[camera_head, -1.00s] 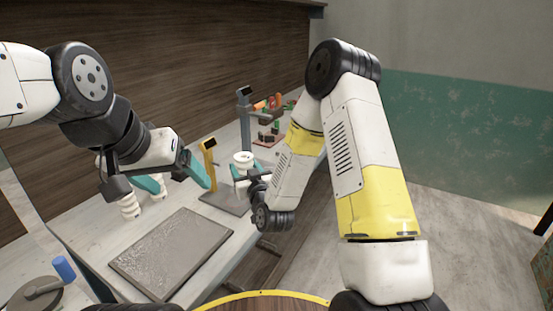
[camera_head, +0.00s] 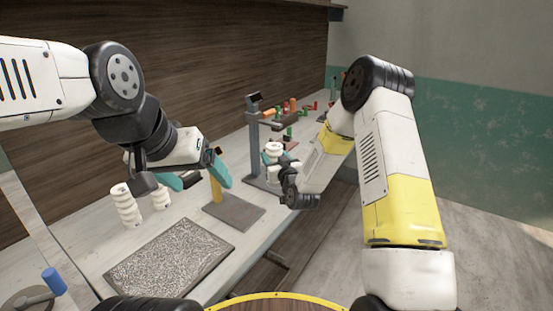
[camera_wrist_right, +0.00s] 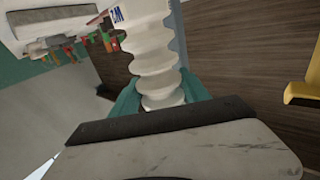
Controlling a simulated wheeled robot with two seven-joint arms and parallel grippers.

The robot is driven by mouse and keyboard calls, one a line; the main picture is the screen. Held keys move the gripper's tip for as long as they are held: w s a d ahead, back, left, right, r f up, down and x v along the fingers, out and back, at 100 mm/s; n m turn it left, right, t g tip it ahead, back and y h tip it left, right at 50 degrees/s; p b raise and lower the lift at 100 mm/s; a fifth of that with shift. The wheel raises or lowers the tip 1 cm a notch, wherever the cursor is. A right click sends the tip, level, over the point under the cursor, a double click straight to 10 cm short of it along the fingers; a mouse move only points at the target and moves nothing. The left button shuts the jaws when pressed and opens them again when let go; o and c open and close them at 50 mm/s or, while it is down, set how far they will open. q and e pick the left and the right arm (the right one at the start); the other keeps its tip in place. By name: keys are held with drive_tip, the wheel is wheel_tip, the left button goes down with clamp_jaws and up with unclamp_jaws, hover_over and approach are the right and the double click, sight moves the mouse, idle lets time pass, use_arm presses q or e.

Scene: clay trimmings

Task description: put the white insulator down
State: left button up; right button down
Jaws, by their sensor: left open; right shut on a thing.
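My right gripper (camera_head: 272,170) is shut on a white ribbed insulator (camera_head: 273,150), held upright in front of a grey post stand (camera_head: 254,130). In the right wrist view the insulator (camera_wrist_right: 152,70) sits between the teal fingers (camera_wrist_right: 160,97), with a blue marking near its top edge. Its lower end is hidden by the gripper, and I cannot tell whether it touches the stand's base. My left gripper (camera_head: 196,177) is open and empty above the bench.
A yellow post (camera_head: 215,187) with a flat grey plate (camera_head: 238,211) stands between the grippers. A speckled grey mat (camera_head: 170,258) lies at the front. Small red, green and orange parts (camera_head: 290,110) are at the back. A blue-handled item (camera_head: 53,281) is front left.

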sight(276, 160)
drive_tip(key=shift+w+d+f, duration=0.2)
drive_tip(key=shift+w+f, duration=0.75)
drive_tip(key=shift+w+d+f, duration=0.2)
drive_tip(key=shift+w+f, duration=0.7)
drive_tip(key=shift+w, duration=0.05)
drive_tip(key=shift+f, duration=0.15)
drive_tip(key=c, duration=0.5)
unclamp_jaws()
